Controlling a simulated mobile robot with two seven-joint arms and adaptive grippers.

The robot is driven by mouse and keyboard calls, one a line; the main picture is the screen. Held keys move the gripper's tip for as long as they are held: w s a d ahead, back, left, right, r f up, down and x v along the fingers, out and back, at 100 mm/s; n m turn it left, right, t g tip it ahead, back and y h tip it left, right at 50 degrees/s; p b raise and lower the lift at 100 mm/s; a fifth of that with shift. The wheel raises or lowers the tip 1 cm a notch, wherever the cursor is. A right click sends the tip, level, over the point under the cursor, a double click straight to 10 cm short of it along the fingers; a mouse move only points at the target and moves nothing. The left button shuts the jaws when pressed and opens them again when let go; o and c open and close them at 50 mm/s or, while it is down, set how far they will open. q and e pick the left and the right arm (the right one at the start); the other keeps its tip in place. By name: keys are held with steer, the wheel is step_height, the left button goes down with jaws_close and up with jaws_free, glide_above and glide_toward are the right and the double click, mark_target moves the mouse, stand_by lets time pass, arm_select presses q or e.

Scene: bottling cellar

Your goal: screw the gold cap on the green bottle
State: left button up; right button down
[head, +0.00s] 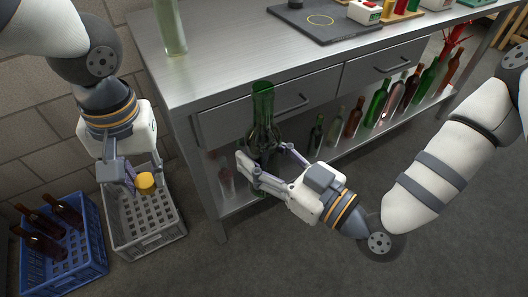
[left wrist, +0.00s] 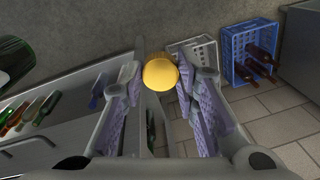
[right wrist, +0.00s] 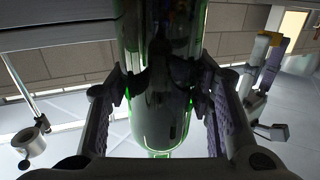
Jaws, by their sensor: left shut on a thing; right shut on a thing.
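The gold cap (head: 146,184) is at the fingertips of my left gripper (head: 133,180), which is shut on it over the grey crate. In the left wrist view the cap (left wrist: 160,73) sits between the two finger pads. My right gripper (head: 264,160) is shut around the bottle's body. In the right wrist view the bottle (right wrist: 158,75) fills the space between the fingers.
The steel bench (head: 225,62) with drawers is behind the bottle, with several bottles on its lower shelf (head: 345,150). A clear green bottle (head: 170,28) and a dark mat (head: 318,22) are on top. A grey crate (head: 150,240) and a blue crate (head: 70,268) with brown bottles are at left.

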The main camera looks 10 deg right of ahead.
arm_select(q)
steer(key=w+d+r+n, duration=0.3)
steer(key=w+d+r, duration=0.45)
steer(key=d, duration=0.25)
step_height(320, 180, up, 14)
steer(key=m+h, duration=0.1)
steer(key=m, duration=0.4)
glide_above(264, 88)
steer(key=shift+w+d+r, duration=0.1)
steer(key=shift+w+d, duration=0.25)
steer(key=shift+w, duration=0.1)
steer(key=shift+s+a+r+m, duration=0.3)
steer(key=shift+a+r+m, duration=0.1)
steer(key=shift+m, duration=0.5)
steer(key=shift+f, duration=0.1)
steer(key=shift+f, duration=1.9)
steer(key=shift+s+g, duration=0.1)
steer(key=shift+g, duration=0.2)
